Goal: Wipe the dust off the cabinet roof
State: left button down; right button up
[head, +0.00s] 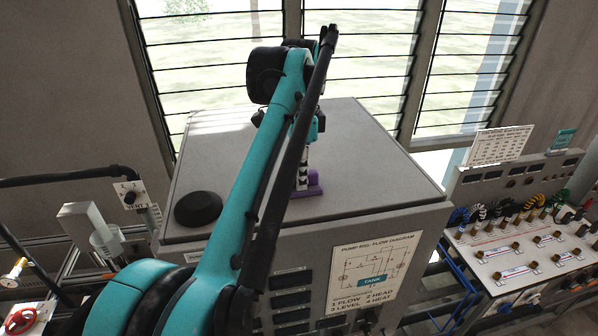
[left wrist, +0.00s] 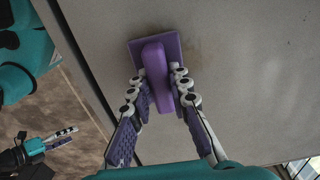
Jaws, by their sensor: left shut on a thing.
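The grey cabinet roof (head: 365,150) lies below the louvred windows and fills much of the left wrist view (left wrist: 255,75). A purple wiper (left wrist: 155,75) with a flat pad and raised handle sits on it, seemingly flat. In the head view only part of the wiper (head: 316,184) shows beside my arm. My left gripper (left wrist: 160,85) is shut on its handle. A faint brown dust smudge (left wrist: 197,43) shows just beyond the pad. My right gripper (left wrist: 68,138) hangs over the floor in the left wrist view, its fingers apart and empty.
A black round knob-like cap (head: 198,208) stands on the roof's left front part. A panel with sockets and cables (head: 530,245) is at the right. A pipe rig with a vent sign (head: 130,194) is at the left. The roof's right side is clear.

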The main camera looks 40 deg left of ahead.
aim_at(292, 194)
pick_arm(q)
jog(key=shift+s+d, duration=1.25)
jog(key=shift+d, duration=0.2)
jog(key=shift+s+a, duration=0.35)
jog(key=shift+a, duration=0.2)
jog(key=shift+s+a+f, duration=0.1)
jog(key=shift+s+a, duration=0.05)
jog(key=shift+s, duration=0.2)
jog(key=shift+w+a, duration=0.25)
jog(key=shift+a, duration=0.25)
jog(key=shift+w+a+p, duration=0.45)
jog(key=shift+w+a, duration=0.4)
jog(key=shift+a, duration=0.3)
jog(key=shift+w+a, duration=0.2)
jog(key=shift+w, duration=0.1)
jog(key=shift+w+a+r+p, duration=0.2)
jog(key=shift+w+a+p, duration=0.15)
jog(key=shift+a, duration=0.1)
jog(key=shift+w+a, duration=0.9)
jog(key=shift+a, duration=0.1)
jog(key=shift+w+a, duration=0.3)
jog(key=shift+a, duration=0.1)
jog(key=shift+w+a+f, duration=0.15)
jog(key=shift+w+a, duration=0.7)
jog(key=shift+a, duration=0.1)
